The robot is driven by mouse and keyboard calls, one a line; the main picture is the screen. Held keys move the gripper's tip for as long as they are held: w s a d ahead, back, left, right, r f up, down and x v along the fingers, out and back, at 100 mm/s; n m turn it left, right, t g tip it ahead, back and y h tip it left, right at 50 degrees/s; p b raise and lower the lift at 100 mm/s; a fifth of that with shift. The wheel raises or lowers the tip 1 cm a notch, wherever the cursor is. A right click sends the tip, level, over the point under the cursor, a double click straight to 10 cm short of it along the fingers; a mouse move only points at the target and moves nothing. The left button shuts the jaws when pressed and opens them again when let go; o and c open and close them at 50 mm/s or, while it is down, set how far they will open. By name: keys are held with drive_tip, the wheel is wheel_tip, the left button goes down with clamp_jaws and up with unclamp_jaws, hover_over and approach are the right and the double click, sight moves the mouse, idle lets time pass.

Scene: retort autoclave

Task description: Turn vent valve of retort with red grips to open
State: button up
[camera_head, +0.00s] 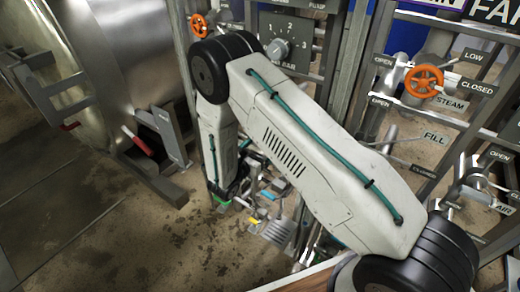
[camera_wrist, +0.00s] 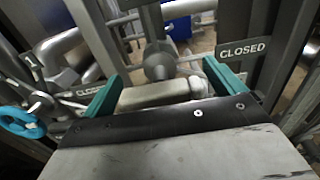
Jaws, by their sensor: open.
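The retort with red grips is the large steel cylinder (camera_head: 110,65) at the left of the head view. Its red grips (camera_head: 137,140) show on the bars at its front. In the wrist view, my gripper (camera_wrist: 163,86) has its two teal fingers wide apart. A pale horizontal cylindrical part (camera_wrist: 155,95) and a grey tapered fitting (camera_wrist: 160,62) show between and beyond the fingers. I cannot tell whether the fingers touch anything. No label reading vent is legible, so I cannot tell which part is the vent valve. In the head view, my arm hides much of the pipework.
A CLOSED plate (camera_wrist: 243,50) is close to the right finger. A teal handwheel (camera_wrist: 22,122) is at lower left. Orange handwheels (camera_head: 424,81) and a dial panel (camera_head: 285,42) are on the frames. Upright posts crowd the gripper. The floor (camera_head: 110,220) at left is clear.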

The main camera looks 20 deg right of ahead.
drive_tip(key=shift+c, duration=0.3)
drive_tip(key=c, duration=0.9)
drive_tip(key=shift+n, duration=2.8)
drive_tip(key=o, duration=1)
drive_tip(key=shift+c, duration=0.2)
